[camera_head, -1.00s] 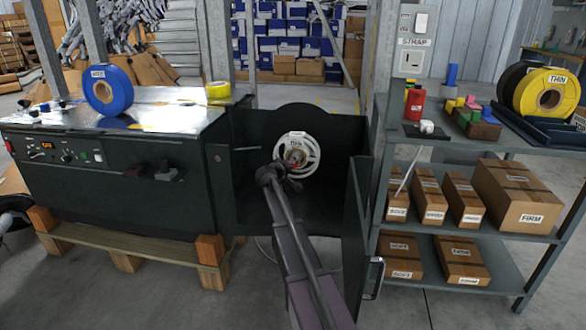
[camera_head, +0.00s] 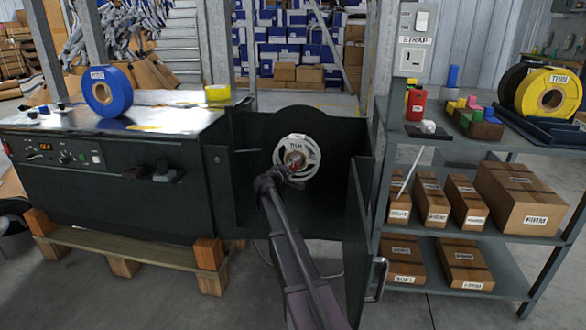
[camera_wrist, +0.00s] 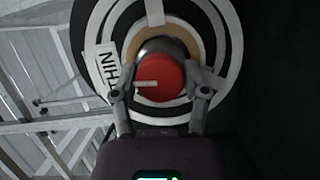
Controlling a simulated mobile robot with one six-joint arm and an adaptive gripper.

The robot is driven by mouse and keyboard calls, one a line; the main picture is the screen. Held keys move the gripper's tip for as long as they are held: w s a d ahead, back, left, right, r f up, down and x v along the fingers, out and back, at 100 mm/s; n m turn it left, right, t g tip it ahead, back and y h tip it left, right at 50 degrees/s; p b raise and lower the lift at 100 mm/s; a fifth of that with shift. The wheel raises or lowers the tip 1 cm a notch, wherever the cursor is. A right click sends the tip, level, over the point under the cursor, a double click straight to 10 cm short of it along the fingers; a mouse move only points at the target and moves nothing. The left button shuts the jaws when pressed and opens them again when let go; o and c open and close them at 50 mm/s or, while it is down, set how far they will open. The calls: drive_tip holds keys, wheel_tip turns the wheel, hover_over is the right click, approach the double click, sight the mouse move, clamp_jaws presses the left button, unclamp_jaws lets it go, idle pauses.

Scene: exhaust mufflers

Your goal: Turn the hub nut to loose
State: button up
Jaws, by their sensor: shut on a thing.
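The hub nut (camera_wrist: 160,78) is a red round cap with a pale mark on its face, in front of a metal hub, in the middle of the wrist view. My gripper (camera_wrist: 160,88) is shut on it, with one finger at each side. Behind it is a white spool flange (camera_wrist: 99,30) with dark openings and a label reading THIN. In the head view the spool (camera_head: 312,150) stands upright in the open dark compartment, and my gripper (camera_head: 288,175) reaches its centre. The nut is mostly hidden there.
The open compartment door (camera_head: 357,240) stands to the right of my arm. The strapping machine (camera_head: 100,185) is at left with a blue roll (camera_head: 90,90) on top. A grey shelf (camera_head: 500,253) with boxes is at right. The floor near the shelf is clear.

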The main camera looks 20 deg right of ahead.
drive_tip(key=shift+w, duration=0.1)
drive_tip(key=o, duration=1.1)
drive_tip(key=shift+o, duration=0.2)
